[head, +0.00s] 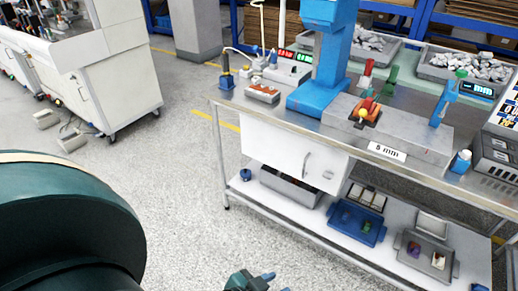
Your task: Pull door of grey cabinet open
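A pale grey cabinet (290,158) hangs under the steel workbench, on its left half. Its front has a vertical bar handle (307,164) and a small round lock to the right of it. The front looks closed. My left gripper (276,283) is at the bottom edge, partly cut off, below and in front of the cabinet and well apart from the handle. Its two blue fingertips show apart with nothing between them. My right gripper cannot be made out; a small pale blue piece at the bottom right edge is too cropped to identify.
The workbench (222,100) carries a blue press (318,60), a grey fixture and tools. Its lower shelf (250,192) holds a blue tray (357,222) and grey trays. A white cabinet (118,75) on casters stands at left. The floor before the bench is clear.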

